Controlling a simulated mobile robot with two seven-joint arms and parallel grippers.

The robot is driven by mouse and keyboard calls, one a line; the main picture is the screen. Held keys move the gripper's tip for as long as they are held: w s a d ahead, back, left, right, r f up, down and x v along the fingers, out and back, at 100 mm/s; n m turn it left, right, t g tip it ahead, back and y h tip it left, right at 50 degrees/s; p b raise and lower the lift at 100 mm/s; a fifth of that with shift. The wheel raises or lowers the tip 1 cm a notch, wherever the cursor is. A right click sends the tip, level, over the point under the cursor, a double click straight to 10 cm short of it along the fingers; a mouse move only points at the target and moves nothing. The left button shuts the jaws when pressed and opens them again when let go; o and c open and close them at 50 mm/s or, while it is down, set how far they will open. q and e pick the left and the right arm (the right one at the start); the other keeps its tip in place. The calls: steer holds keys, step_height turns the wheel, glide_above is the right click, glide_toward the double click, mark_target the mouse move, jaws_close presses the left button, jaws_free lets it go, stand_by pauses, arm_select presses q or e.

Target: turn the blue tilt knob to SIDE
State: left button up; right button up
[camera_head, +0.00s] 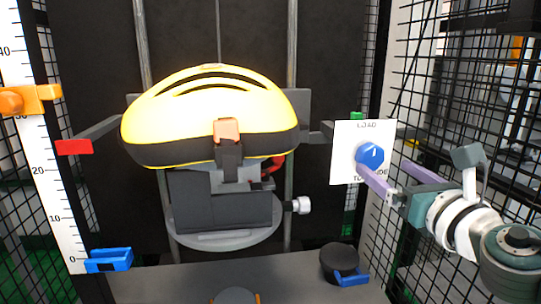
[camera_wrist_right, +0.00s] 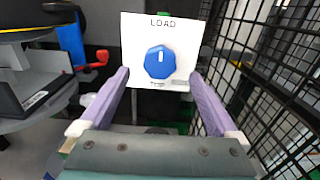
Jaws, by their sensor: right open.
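The blue tilt knob (camera_head: 370,155) sits on a white panel (camera_head: 345,135) right of the helmet in the head view. In the right wrist view the knob (camera_wrist_right: 159,62) has a white mark pointing up at the word LOAD. My right gripper (camera_head: 387,169) is open in front of the panel. In the wrist view its two purple fingers (camera_wrist_right: 160,75) are spread either side of and below the knob, not closed on it. My left gripper is not in view.
A yellow and black helmet (camera_head: 210,110) rests on a mount over a round grey base (camera_head: 225,238). A black round part with a blue tab (camera_head: 340,257) stands below the panel. Black wire mesh (camera_head: 430,80) lies close on the right. A height scale (camera_head: 45,180) stands at left.

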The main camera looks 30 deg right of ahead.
mark_target(373, 160)
steer(key=shift+b+x, duration=0.35)
steer(key=shift+x, duration=1.9)
steer(key=c, duration=1.4)
